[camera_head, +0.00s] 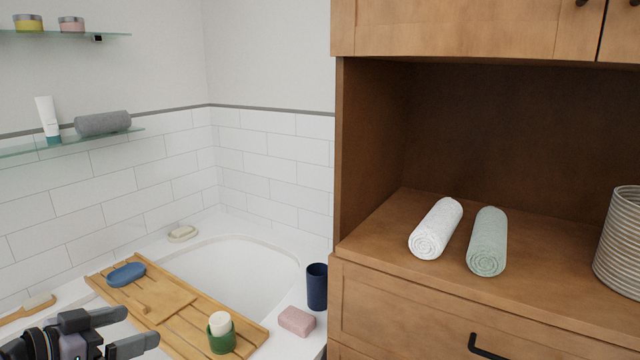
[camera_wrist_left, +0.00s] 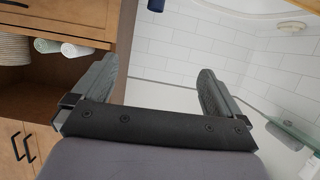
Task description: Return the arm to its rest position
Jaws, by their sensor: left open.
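My left gripper (camera_head: 128,331) is at the lower left of the head view, over the near edge of the bathtub and left of the wooden bath tray (camera_head: 176,306). Its two dark grey fingers are spread apart with nothing between them. In the left wrist view the same gripper (camera_wrist_left: 153,85) shows its fingers wide apart and empty, with the tiled wall and cabinet edge behind. My right gripper does not show in either view.
A wooden cabinet (camera_head: 372,304) on the right holds a white rolled towel (camera_head: 436,229), a green rolled towel (camera_head: 487,242) and a ribbed basket (camera_head: 620,240). A dark blue cup (camera_head: 317,287) and pink soap (camera_head: 297,321) stand on the tub rim. Glass shelves (camera_head: 75,140) are at left.

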